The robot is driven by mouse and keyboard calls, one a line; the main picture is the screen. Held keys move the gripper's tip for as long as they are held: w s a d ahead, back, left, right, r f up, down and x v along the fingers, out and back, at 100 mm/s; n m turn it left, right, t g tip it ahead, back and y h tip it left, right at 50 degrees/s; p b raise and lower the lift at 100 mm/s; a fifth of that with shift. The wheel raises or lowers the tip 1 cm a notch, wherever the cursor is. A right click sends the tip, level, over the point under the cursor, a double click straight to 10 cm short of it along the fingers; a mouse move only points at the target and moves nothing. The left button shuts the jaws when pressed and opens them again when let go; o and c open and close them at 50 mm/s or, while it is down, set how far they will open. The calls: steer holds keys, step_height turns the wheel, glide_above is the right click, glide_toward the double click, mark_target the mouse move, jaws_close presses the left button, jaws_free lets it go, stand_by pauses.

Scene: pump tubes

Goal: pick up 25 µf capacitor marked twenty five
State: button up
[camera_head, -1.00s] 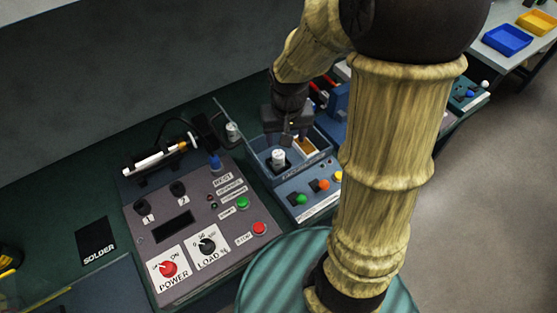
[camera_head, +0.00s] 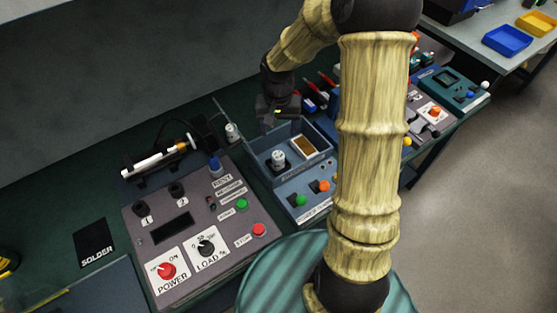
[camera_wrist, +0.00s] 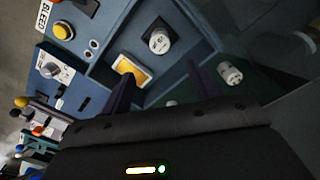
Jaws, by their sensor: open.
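Two white cylindrical capacitors show. One capacitor (camera_head: 278,160) stands upright on a dark square socket inside the blue open box (camera_head: 262,172); it also shows in the wrist view (camera_wrist: 159,42). The other capacitor (camera_head: 232,132) stands outside the box, behind its left end, and shows in the wrist view (camera_wrist: 230,73) beyond the box wall. Their markings are too small to read, so I cannot tell which is twenty five. My gripper (camera_head: 280,122) is open and empty above the back of the box. In the wrist view its fingers (camera_wrist: 165,90) stand apart, touching neither capacitor.
A yellow-brown pad (camera_head: 304,147) lies in the box's right part. A control panel (camera_head: 190,235) with knobs and buttons stands at the left. Red-handled tools lie behind right.

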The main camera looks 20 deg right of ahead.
mark_target(278, 154)
step_height(278, 154, down, 8)
steer(key=shift+f, duration=0.2)
steer(key=shift+f+p, duration=0.55)
steer(key=shift+f, duration=2.1)
steer(key=c, duration=1.1)
steer(key=shift+r, duration=0.15)
step_height(278, 154, up, 10)
steer(key=shift+f, duration=0.1)
